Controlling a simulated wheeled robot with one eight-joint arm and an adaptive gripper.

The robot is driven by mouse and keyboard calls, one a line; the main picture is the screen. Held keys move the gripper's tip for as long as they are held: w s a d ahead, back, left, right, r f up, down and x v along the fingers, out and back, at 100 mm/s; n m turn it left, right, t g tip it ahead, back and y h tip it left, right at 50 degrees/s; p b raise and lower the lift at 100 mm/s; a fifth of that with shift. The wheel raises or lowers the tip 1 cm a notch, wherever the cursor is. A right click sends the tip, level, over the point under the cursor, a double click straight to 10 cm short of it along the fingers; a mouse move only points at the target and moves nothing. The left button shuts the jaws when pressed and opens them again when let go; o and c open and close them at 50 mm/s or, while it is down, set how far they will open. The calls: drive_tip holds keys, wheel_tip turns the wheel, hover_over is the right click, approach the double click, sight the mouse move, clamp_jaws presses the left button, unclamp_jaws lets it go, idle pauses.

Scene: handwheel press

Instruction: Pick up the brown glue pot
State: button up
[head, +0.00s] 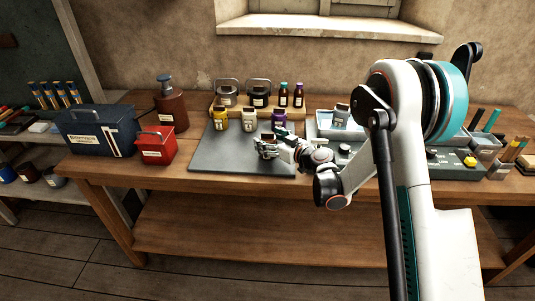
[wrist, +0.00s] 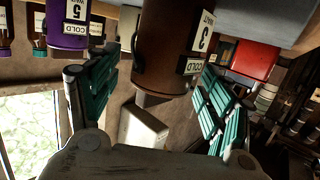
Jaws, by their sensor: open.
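The brown glue pot (wrist: 172,45) fills the upper middle of the wrist view, with white labels marked COLD and 3 and a dark handle at its left. My gripper (wrist: 158,75) is open, with one teal-padded finger at each side of the pot. A gap shows on the left; I cannot tell whether the right finger touches. In the head view my gripper (head: 272,148) is low over the front of the grey mat (head: 225,158), and I cannot clearly make out the brown pot there.
A purple pot (head: 279,117) stands close behind my gripper, also in the wrist view (wrist: 68,28). Cream (head: 249,121) and yellow (head: 220,121) pots stand left of it. A red box (head: 155,147) and brown pump bottle (head: 171,108) are farther left. The mat's front left is clear.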

drive_tip(key=shift+w+a+f, duration=0.15)
drive_tip(key=shift+w+a, duration=0.3)
drive_tip(key=shift+c, duration=0.6)
clamp_jaws()
